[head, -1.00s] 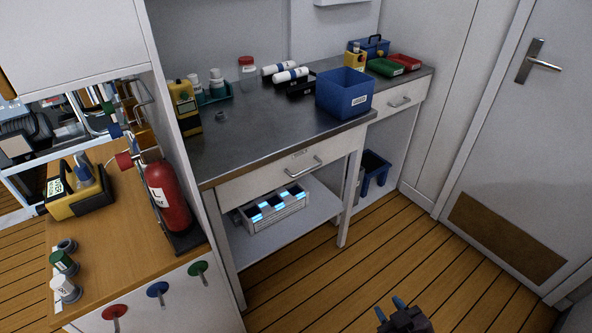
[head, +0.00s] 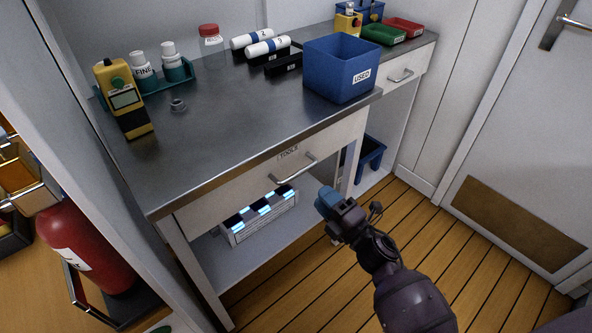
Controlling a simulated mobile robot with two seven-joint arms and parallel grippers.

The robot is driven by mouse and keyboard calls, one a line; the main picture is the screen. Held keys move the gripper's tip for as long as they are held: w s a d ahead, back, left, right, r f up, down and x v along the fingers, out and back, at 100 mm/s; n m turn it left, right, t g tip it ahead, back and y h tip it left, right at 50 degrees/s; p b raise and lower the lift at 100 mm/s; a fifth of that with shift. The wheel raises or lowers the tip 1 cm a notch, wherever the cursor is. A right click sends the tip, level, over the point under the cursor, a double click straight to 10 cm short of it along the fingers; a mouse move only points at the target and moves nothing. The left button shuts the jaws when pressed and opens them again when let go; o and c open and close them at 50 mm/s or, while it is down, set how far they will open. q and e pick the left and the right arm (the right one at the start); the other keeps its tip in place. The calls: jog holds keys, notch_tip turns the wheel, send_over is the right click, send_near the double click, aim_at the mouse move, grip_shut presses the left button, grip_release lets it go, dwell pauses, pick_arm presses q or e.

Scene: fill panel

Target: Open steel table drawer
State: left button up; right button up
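The steel table (head: 205,135) has a pale front drawer (head: 245,187) labelled TOOLS, with a metal bar handle (head: 297,174). The drawer front looks flush with the table frame, so it is shut. My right gripper (head: 327,203) is in front of the table, just right of and below the handle, with its blue fingertips apart from it. The fingers look close together from this angle; whether they are open or shut cannot be told. My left gripper is not in view.
A blue bin (head: 335,72) labelled USED stands on the tabletop above the drawer's right end. A second drawer (head: 408,70) is at the right. A lit tray (head: 262,220) sits on the shelf below. A red extinguisher (head: 85,245) is at lower left. The wooden floor in front is clear.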

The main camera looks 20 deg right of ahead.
aim_at(300, 171)
jog(key=x, duration=0.9)
jog(key=shift+w, duration=0.2)
grip_shut()
